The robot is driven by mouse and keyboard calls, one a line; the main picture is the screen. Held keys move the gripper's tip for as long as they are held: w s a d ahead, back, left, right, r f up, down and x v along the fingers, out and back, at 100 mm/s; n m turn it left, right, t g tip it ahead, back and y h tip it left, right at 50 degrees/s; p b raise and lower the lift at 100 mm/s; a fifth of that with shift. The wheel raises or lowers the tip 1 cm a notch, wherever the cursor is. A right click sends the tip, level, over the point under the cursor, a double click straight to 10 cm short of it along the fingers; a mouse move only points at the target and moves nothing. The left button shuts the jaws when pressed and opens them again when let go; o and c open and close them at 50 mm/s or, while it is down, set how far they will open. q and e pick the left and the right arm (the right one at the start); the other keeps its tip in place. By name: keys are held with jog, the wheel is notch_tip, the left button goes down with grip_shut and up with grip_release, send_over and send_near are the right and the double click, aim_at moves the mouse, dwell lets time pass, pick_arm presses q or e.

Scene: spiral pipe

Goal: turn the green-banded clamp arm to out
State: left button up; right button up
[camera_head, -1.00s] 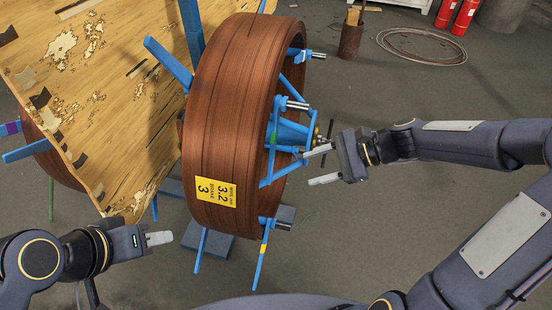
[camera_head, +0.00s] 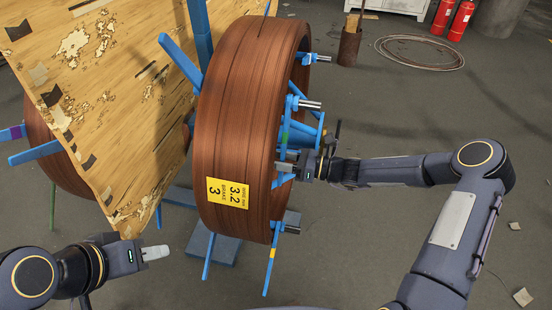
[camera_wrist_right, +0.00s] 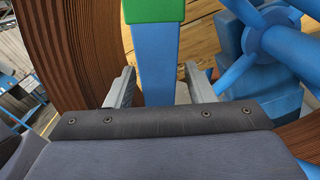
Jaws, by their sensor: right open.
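The green-banded clamp arm (camera_head: 285,132) is a blue bar on the near right face of the brown pipe coil (camera_head: 245,120). In the right wrist view the blue bar and its green band (camera_wrist_right: 153,11) stand between the two fingers of my right gripper (camera_wrist_right: 158,85). The fingers are open, one on each side of the bar, with gaps visible. In the head view my right gripper (camera_head: 296,166) is at the coil's face, just below the green band, partly hiding the bar. My left gripper (camera_head: 155,252) is at the lower left, away from the coil; its finger gap cannot be made out.
Other blue clamp arms surround the coil, one with a yellow band (camera_head: 271,253). A blue hub (camera_wrist_right: 262,42) with spokes is right of the bar in the wrist view. A worn wooden board (camera_head: 110,90) stands left. The floor at right is mostly free.

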jog(key=shift+w+a, duration=0.15)
jog(key=shift+a, duration=0.25)
grip_shut()
jog(key=s+r+m+p, duration=0.1)
jog(key=p, duration=0.1)
jog(key=s+a+r+m+p, duration=0.1)
jog(key=s+p, duration=0.1)
jog(key=shift+s+a+m, duration=0.1)
jog(key=shift+s+m, duration=0.15)
jog(key=shift+m, duration=0.15)
jog(key=shift+r, duration=0.1)
grip_release()
